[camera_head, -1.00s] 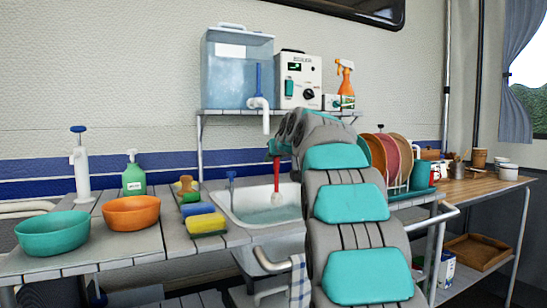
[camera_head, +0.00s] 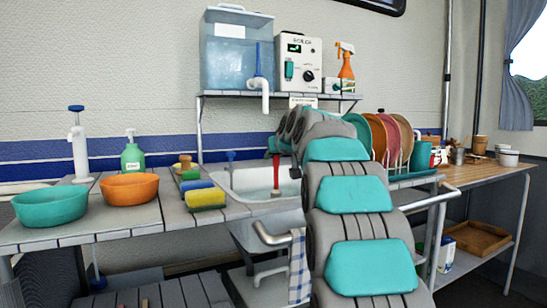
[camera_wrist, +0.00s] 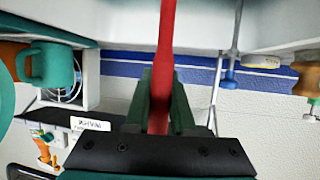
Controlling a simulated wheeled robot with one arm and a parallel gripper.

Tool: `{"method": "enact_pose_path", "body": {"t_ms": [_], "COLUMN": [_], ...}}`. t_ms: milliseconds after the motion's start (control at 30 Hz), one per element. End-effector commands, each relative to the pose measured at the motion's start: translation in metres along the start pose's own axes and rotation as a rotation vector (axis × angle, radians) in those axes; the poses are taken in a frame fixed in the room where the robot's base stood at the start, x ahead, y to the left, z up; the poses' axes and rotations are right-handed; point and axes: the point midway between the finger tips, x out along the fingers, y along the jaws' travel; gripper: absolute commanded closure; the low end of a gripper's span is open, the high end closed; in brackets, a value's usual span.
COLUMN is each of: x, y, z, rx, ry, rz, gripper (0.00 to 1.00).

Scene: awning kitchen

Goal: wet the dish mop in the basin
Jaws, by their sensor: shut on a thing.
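The dish mop (camera_head: 276,172) has a red handle and hangs upright over the white basin (camera_head: 240,181). Its lower end is at basin level, partly behind the near rim; I cannot tell whether it touches water. My gripper (camera_wrist: 160,100) is shut on the red handle, which runs between the dark green fingers in the wrist view. In the head view my grey and teal arm covers the basin's right side and mostly hides the gripper.
Yellow and blue sponges (camera_head: 205,198) lie left of the basin. An orange bowl (camera_head: 129,189) and teal bowl (camera_head: 50,208) stand farther left. A plate rack (camera_head: 410,176) is at the right. A water tank (camera_head: 237,55) with a white tap sits on the shelf above.

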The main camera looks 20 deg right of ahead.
Motion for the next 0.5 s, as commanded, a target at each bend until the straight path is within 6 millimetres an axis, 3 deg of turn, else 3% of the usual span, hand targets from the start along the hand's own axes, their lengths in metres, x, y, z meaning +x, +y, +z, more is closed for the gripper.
{"method": "enact_pose_path", "body": {"t_ms": [267, 500], "x": [-0.001, -0.007], "y": [0.000, 0.000], "z": [-0.002, -0.016], "rx": [0.000, 0.000], "ry": [0.000, 0.001], "rz": [0.000, -0.001], "gripper": [1.00, 1.00]}}
